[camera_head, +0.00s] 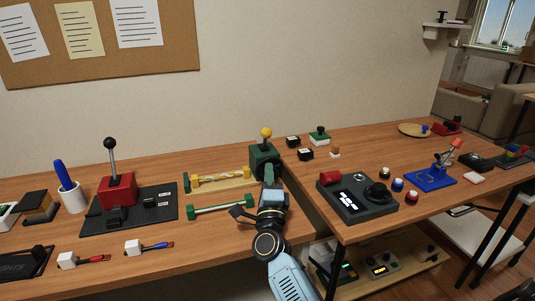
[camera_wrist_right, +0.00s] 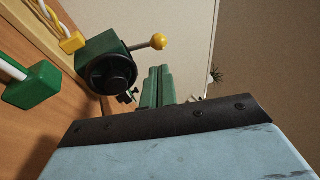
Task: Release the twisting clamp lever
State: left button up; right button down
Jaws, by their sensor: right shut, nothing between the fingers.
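The green clamp box (camera_head: 265,160) stands at the right end of the left table, near the wall. Its lever has a yellow ball knob (camera_head: 266,132) and stands roughly upright above the box in the head view. In the right wrist view the box (camera_wrist_right: 97,46) shows a black round face (camera_wrist_right: 110,72), and the pale lever with its yellow knob (camera_wrist_right: 158,41) sticks out from it. My right gripper (camera_head: 268,174) is in front of the box, its green fingers (camera_wrist_right: 157,87) shut together and empty. They look apart from the knob. My left gripper is out of view.
A twisted yellow-and-white bar (camera_head: 220,178) and a green-ended bar (camera_head: 222,206) lie left of the box. A red lever box (camera_head: 117,190) stands farther left. Small black boxes (camera_head: 305,154) and a dark panel (camera_head: 357,196) are on the right table.

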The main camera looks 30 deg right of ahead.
aim_at(267, 137)
jog(key=b+x, duration=0.1)
jog(key=x, duration=0.7)
jog(key=shift+w+d, duration=0.1)
jog(key=shift+w, duration=0.1)
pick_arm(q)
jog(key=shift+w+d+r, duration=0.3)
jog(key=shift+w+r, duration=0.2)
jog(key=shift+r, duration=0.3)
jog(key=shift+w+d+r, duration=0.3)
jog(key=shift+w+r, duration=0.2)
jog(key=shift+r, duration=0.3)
pick_arm(e)
jog(key=shift+w+d+r, duration=0.25)
jog(key=shift+w+d, duration=0.05)
jog(key=shift+w, duration=0.2)
